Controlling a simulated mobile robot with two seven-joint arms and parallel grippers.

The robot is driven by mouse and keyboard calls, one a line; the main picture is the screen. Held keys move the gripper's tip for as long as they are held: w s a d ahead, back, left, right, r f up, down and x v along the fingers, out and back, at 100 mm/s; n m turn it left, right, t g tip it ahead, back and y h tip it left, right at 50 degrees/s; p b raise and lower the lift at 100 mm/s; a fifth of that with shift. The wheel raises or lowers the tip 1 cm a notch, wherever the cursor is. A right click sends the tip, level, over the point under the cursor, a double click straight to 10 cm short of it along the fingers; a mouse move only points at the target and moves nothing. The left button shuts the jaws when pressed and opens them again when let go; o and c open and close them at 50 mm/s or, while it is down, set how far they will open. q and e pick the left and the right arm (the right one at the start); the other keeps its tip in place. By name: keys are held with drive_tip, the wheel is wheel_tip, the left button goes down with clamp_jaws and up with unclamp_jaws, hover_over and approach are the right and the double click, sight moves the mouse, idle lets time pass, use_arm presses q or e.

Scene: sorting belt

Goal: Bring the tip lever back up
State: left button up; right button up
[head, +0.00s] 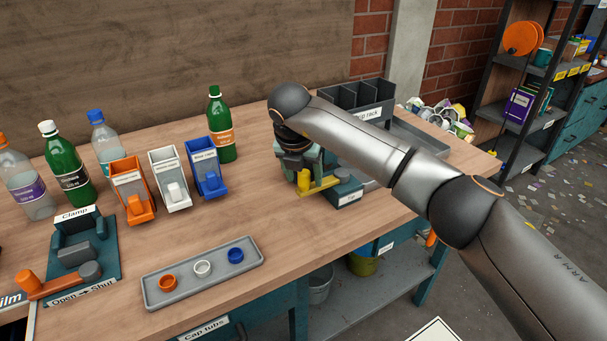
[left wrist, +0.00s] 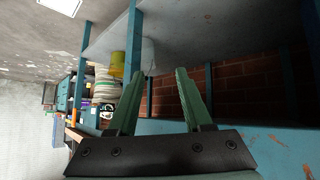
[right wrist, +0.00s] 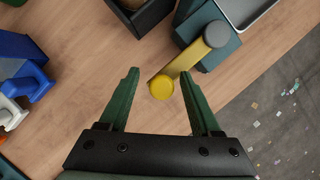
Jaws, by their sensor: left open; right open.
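The tip lever (head: 325,183) is a yellow bar with a yellow knob, on a teal base (head: 349,190) with a white label at the right of the bench. In the right wrist view the lever (right wrist: 186,58) runs from a grey pivot down to its round knob (right wrist: 161,88). My right gripper (head: 301,172) is over the lever and partly hides it. In its wrist view the right gripper (right wrist: 160,74) is open, with the knob between its fingers; I cannot tell the height gap. My left gripper (left wrist: 159,74) is open and empty, below bench level.
A dark divided rack (head: 358,98) stands behind the lever, with a grey tray beside it. Coloured dispensers (head: 170,180), bottles (head: 221,125), a cap tray (head: 203,272) and the clamp (head: 80,255) occupy the left. Bare wood lies between the dispensers and the lever.

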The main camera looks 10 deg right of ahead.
drive_tip(key=v, duration=1.2)
drive_tip(key=shift+r, duration=0.2)
drive_tip(key=shift+s, duration=0.1)
drive_tip(key=shift+s, duration=0.1)
